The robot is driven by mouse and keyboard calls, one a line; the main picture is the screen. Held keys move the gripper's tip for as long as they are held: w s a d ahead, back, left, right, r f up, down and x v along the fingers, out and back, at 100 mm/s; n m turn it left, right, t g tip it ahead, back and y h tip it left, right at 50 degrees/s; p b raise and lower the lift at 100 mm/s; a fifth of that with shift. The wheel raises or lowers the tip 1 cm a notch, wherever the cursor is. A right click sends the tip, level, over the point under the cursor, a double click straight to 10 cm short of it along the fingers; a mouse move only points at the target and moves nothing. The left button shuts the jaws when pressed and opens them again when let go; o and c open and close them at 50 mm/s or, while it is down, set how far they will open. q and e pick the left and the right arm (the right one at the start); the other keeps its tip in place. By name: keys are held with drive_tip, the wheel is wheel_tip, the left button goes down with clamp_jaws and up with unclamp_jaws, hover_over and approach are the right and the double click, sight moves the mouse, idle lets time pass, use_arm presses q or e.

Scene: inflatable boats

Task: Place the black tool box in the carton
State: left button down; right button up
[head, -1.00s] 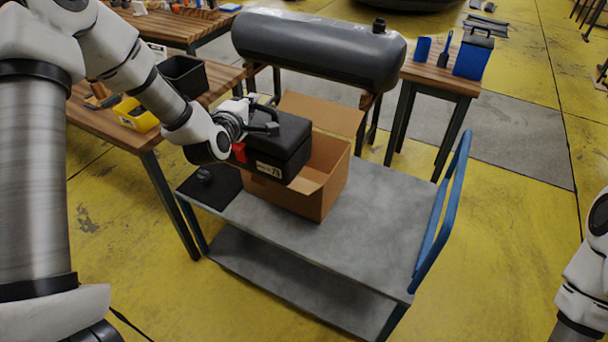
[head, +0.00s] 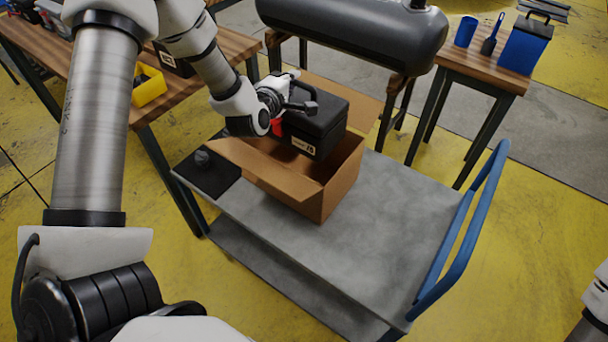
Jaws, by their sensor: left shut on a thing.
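The black tool box (head: 318,126) has a red latch and a pale label on its side. My left gripper (head: 292,103) is shut on it near the handle at its top. The tool box is over the opening of the brown carton (head: 322,198), overlapping its back and left part in the head view. I cannot tell whether its bottom is below the carton's rim. The carton stands on the grey cart with its flaps open. My right arm shows only at the lower right edge, and its gripper is out of view.
The grey cart (head: 375,240) has a blue handle (head: 462,225) at its right and a black mat (head: 207,174) at its left. A dark cylinder (head: 350,32) lies behind the carton. Wooden tables stand left and right, one with a blue bin (head: 524,46). The cart's right part is clear.

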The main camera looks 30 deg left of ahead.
use_arm(q)
wheel_tip(320, 180, down, 10)
drive_tip(key=shift+f+p, duration=0.15)
drive_tip(key=shift+p, duration=0.3)
